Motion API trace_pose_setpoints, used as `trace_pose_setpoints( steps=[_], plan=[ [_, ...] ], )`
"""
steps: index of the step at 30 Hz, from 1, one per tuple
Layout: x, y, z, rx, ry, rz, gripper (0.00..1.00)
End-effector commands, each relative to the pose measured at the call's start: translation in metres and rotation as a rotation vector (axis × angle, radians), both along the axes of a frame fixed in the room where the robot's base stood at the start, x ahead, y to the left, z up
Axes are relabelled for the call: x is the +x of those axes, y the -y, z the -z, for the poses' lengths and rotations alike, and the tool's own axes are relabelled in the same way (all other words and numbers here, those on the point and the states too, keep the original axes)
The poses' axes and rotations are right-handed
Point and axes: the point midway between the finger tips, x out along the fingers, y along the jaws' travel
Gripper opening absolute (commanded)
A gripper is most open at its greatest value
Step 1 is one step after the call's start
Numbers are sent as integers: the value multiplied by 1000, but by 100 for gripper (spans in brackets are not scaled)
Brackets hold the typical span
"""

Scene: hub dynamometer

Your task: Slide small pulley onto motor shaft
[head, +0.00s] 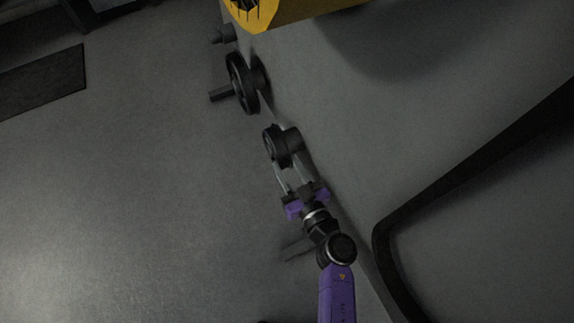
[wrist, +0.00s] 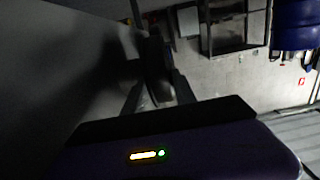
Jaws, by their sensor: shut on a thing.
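A small dark pulley (head: 271,147) shows in the head view, edge-on, at the tips of my gripper (head: 287,170). My gripper is shut on it, its two pale fingers reaching up to the pulley's lower side. A dark cylindrical stub (head: 292,140) is just right of the pulley, toward the grey panel. I cannot tell whether the pulley is around a shaft or only in front of it. In the wrist view the dark pulley (wrist: 156,72) stands between the fingers of my gripper (wrist: 158,88), much of it in shadow.
A larger dark wheel (head: 240,83) sits on the panel further up, with a bar sticking out left. A smaller dark knob (head: 223,34) and a yellow cylinder (head: 262,14) are above it. The grey panel (head: 420,110) rises on the right. Open floor (head: 120,190) lies left.

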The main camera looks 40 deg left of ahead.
Motion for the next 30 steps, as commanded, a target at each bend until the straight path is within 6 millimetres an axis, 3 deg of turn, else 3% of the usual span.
trace_pose_setpoints(
  steps=[30],
  plan=[
    [0,-1,-5,3,1,-1,0]
  ],
)
